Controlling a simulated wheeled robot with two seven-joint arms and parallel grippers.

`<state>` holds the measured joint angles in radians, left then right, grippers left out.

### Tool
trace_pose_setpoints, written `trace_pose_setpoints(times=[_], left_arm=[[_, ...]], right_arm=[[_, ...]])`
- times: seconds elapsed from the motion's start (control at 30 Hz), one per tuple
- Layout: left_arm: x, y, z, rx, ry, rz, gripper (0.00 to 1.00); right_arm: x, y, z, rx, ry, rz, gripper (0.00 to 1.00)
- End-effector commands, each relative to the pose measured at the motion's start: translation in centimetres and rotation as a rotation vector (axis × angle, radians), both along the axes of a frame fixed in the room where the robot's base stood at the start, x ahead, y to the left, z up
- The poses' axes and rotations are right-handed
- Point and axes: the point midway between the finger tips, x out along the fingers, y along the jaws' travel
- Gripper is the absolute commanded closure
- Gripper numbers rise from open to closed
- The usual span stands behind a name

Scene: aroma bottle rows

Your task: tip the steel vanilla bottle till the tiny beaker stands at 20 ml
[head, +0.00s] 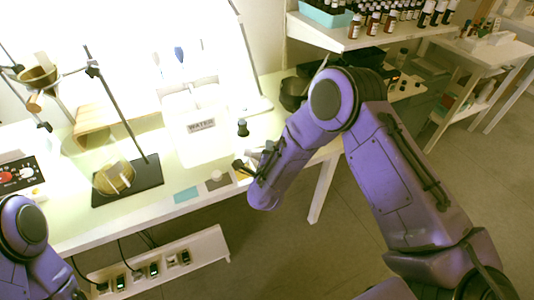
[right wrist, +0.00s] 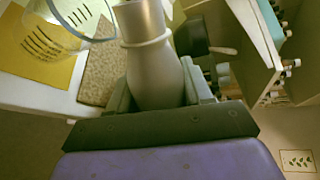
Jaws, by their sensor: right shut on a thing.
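In the right wrist view the steel bottle (right wrist: 155,75), a plain silver-grey body with a collar at its neck, stands between the jaws of my right gripper (right wrist: 155,100). The gripper is shut on it. The bottle's mouth is cut off by the top edge. A clear beaker (right wrist: 55,30) with dark graduation marks shows at the upper left, apart from the bottle and over a yellow mat. I cannot read its liquid level. In the head view my right gripper (head: 250,168) is at the table's front edge, mostly hidden by its arm. My left gripper is out of view.
A yellow mat (right wrist: 30,60) and a brown textured mat (right wrist: 97,72) lie beside the bottle. A stand with a black base (head: 128,182), a white box labelled WATER (head: 200,126) and a teal mat (head: 186,195) occupy the table. A shelf of brown bottles (head: 372,25) is at the back right.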

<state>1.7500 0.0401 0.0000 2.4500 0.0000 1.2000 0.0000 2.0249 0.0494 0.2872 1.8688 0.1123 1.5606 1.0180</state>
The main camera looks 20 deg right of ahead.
Motion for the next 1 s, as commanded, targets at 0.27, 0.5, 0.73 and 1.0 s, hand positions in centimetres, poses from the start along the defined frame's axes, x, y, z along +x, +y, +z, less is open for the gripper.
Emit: trace_pose_setpoints(times=[0.27, 0.5, 0.73, 1.0], left_arm=[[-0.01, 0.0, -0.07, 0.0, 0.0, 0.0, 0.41], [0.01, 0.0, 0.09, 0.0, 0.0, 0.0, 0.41], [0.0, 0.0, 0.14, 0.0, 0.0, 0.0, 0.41], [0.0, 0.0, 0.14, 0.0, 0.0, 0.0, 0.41]], right_arm=[[0.02, -0.01, 0.02, 0.004, -0.003, -0.001, 0.88], [0.06, 0.04, 0.19, -0.008, 0.002, 0.0, 0.88], [0.09, 0.09, 0.24, -0.023, 0.01, 0.0, 0.88], [0.07, 0.08, 0.23, -0.022, 0.011, 0.0, 0.88]])
